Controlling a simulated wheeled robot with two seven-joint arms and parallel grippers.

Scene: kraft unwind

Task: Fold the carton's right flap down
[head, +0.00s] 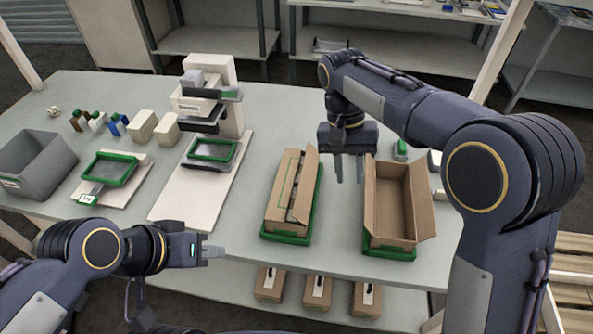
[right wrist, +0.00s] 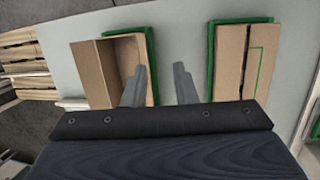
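Two brown cartons stand on the table. The left carton (head: 275,205) sits in a green tray; its top is largely covered, and a flap (head: 306,183) stands raised on its right side. The right carton (head: 384,238) is open on top and looks empty, with a flap (head: 421,199) leaning outward on its right. In the right wrist view the open carton (right wrist: 92,75) is at left and the covered carton (right wrist: 232,70) at right. My right gripper (head: 349,170) points down, open and empty, above the gap between them. My left gripper (head: 214,251) is at the table's front edge, holding nothing visible; its finger gap is unclear.
A white press-like device (head: 212,110) stands left of the cartons. A green-framed screen (head: 109,169), a grey bin (head: 36,163) and several small blocks are at the table's left. Several small boxes (head: 318,290) lie on the lower shelf. The table behind the left carton is clear.

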